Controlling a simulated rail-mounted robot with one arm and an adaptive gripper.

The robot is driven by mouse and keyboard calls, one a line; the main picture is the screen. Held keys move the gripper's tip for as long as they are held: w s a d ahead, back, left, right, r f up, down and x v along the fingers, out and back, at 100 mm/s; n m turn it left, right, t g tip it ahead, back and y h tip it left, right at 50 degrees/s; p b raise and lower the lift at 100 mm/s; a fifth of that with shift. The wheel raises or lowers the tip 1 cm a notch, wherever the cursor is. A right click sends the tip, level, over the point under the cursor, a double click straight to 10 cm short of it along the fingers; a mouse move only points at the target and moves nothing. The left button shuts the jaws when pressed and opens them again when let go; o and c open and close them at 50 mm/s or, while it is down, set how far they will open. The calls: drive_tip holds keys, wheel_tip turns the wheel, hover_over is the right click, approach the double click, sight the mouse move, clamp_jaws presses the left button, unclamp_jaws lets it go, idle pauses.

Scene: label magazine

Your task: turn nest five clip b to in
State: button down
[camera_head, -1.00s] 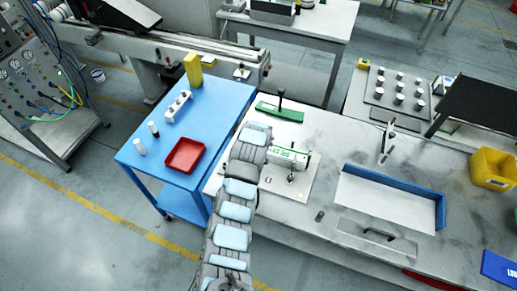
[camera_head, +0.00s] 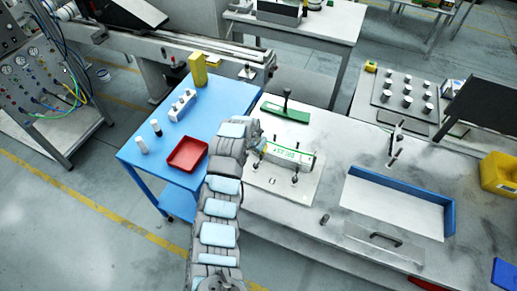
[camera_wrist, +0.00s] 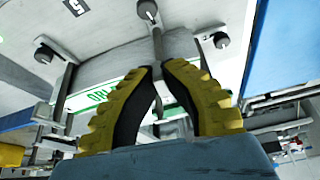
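A pale block with green lettering (camera_head: 288,154) lies in a fixture on a light plate (camera_head: 283,195) at the bench's left end. Dark-stemmed clips stand around it, one at its front (camera_head: 295,179). In the wrist view the block (camera_wrist: 98,98) is partly behind my gripper (camera_wrist: 158,68), whose yellow-and-black fingers have a narrow gap between their tips. A clip with a round grey knob (camera_wrist: 147,9) has its stem in line with that gap; contact is not clear. Other knobs show at right (camera_wrist: 220,40) and left (camera_wrist: 43,55). Clip letters are not readable; a "5" mark (camera_wrist: 76,6) is on the plate.
A green base with an upright black lever (camera_head: 286,110) stands behind the fixture. A blue-walled tray (camera_head: 397,205) lies to the right. A blue table (camera_head: 165,160) at left holds a red tray (camera_head: 188,155).

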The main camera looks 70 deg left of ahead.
drive_tip(key=c, duration=1.2)
unclamp_jaws()
drive_tip(key=shift+o, duration=0.2)
drive_tip(key=v, duration=1.2)
